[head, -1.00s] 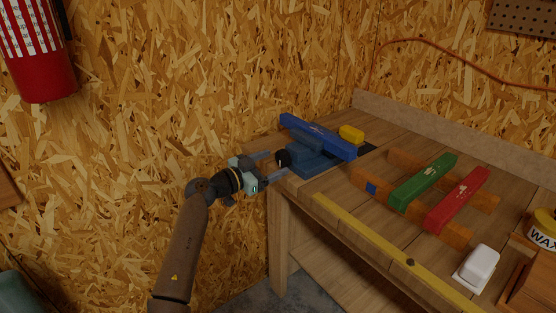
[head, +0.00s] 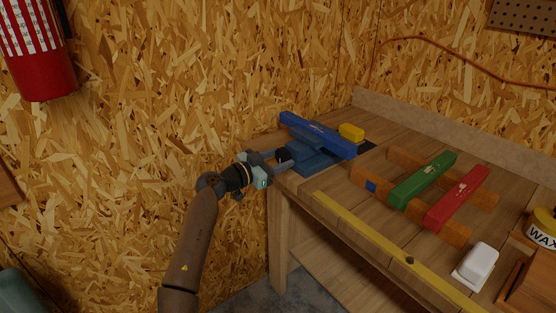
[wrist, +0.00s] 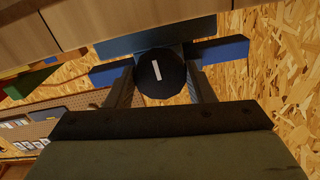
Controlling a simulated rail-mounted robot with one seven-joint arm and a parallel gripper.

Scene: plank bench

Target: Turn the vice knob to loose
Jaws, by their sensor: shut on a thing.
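The blue vice (head: 312,158) sits at the left end of the plank bench, with a long blue bar (head: 318,136) across its top. Its round black knob (wrist: 160,78) with a white line mark faces my wrist camera; in the head view the knob (head: 284,155) is partly covered by my gripper. My gripper (head: 280,160) is at the bench's left edge, its two fingers on either side of the knob and shut on it. In the wrist view the white line stands nearly upright, tilted slightly.
A yellow block (head: 351,132) lies behind the vice. A green bar (head: 424,181) and a red bar (head: 458,199) rest across wooden rails to the right. A yellow strip (head: 380,247) runs along the bench front. A white dish (head: 478,265) and a wax tin (head: 542,230) are farther right.

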